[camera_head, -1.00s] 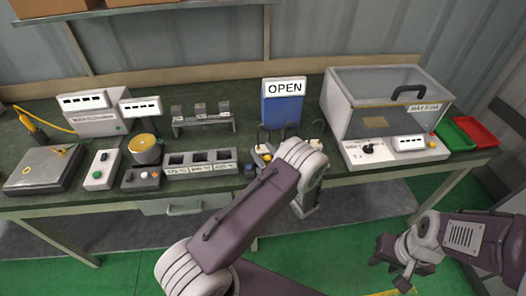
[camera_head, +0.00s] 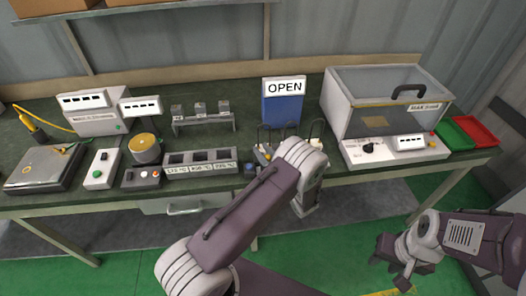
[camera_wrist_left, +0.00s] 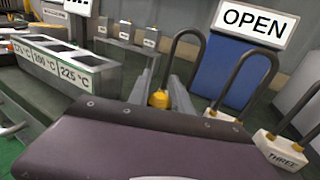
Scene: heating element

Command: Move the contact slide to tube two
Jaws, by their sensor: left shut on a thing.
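The contact slide, seen as a yellow knob (camera_wrist_left: 158,98), sits between the fingertips of my left gripper (camera_wrist_left: 165,92) in the left wrist view. That gripper is shut on it. In the head view my left gripper (camera_head: 272,150) is mostly hidden by its own arm. Dark U-shaped tubes rise around it: one tube (camera_wrist_left: 188,40) stands just beyond the knob. Another tube (camera_wrist_left: 250,75) stands to the right. A white block labelled THREE (camera_wrist_left: 284,149) bears a tube at the right edge. Tube two's label is not readable. My right gripper (camera_head: 390,272) is empty and appears open, low over the floor.
A blue stand with an OPEN sign (camera_head: 283,102) is behind the tubes. A block with temperature-labelled wells (camera_head: 200,163) lies to the left. A clear-lidded box (camera_head: 385,100) stands right, with green (camera_head: 452,138) and red (camera_head: 478,131) trays beyond.

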